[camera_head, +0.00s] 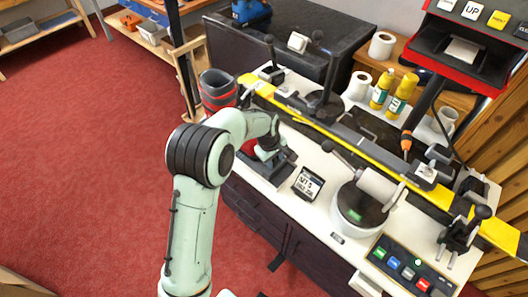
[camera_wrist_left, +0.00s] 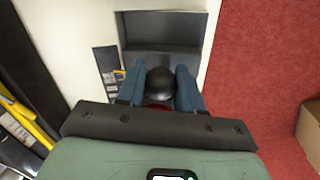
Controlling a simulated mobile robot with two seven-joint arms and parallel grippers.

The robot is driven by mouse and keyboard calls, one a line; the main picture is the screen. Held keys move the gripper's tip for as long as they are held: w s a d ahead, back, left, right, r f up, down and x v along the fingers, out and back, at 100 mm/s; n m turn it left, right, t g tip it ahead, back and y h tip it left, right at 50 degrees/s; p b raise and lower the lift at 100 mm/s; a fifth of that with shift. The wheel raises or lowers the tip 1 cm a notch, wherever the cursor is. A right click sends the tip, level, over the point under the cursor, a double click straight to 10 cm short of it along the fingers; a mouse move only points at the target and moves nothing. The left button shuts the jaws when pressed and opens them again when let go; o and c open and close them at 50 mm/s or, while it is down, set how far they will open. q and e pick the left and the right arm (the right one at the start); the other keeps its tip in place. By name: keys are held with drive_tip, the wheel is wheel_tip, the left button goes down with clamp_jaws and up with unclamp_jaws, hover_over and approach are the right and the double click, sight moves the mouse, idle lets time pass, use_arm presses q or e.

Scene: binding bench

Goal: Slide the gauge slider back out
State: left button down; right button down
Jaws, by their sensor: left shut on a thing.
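My left gripper (camera_head: 270,150) is at the near left edge of the white bench, over a low dark grey block (camera_head: 268,172). In the left wrist view my two blue-grey fingers (camera_wrist_left: 160,90) are shut on a round black knob (camera_wrist_left: 160,82), one finger on each side. A little red shows below the knob, which appears to be the gauge slider's handle. A dark grey channel (camera_wrist_left: 160,32) extends beyond the knob. In the head view the gripper and arm hide most of the knob. My right gripper is not in view.
A small sign (camera_head: 307,184) stands right of the gripper. A long yellow-edged rail (camera_head: 330,137) crosses the bench behind it. A round white drum (camera_head: 358,212) and a button panel (camera_head: 410,268) are farther right. Red carpet (camera_head: 90,150) is clear at left.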

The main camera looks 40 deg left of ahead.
use_arm(q)
drive_tip(key=d, duration=0.3)
drive_tip(key=shift+s, duration=0.1)
drive_tip(key=shift+d, duration=0.1)
drive_tip(key=c, duration=0.8)
unclamp_jaws()
drive_tip(key=shift+d, duration=0.1)
